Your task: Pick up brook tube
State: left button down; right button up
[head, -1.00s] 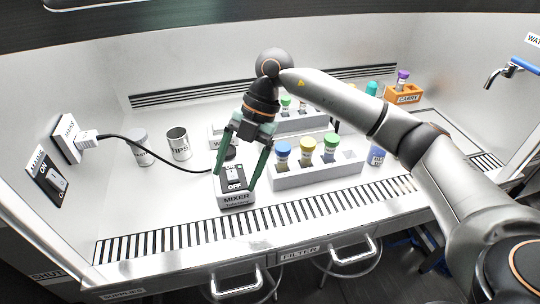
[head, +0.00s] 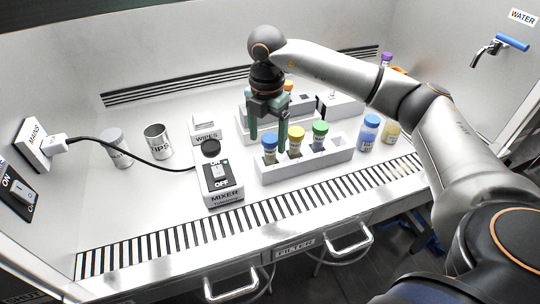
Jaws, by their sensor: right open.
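Tubes with a blue cap (head: 270,156), a yellow cap (head: 296,146) and a green cap (head: 319,141) stand upright in the front white rack (head: 305,168). Their labels are too small to read, so I cannot tell which is the brook tube. My right gripper (head: 268,142) points down with its two green fingers apart and empty. It is over the left end of the front rack, with the blue-capped tube showing between and below the fingertips. I cannot tell whether the fingers touch the tube. My left gripper is not in view.
The mixer (head: 220,180) stands left of the rack, with its cord running to the mains plug (head: 58,145). A blue-capped bottle (head: 369,133) and a yellow-capped jar (head: 391,132) stand right. Another rack is behind.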

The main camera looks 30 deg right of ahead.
aim_at(270, 149)
jog(key=f, duration=0.4)
jog(key=shift+s+d+f, duration=0.1)
jog(key=shift+s+d, duration=0.05)
jog(key=shift+d, duration=0.15)
jog(key=shift+c, duration=0.4)
grip_shut()
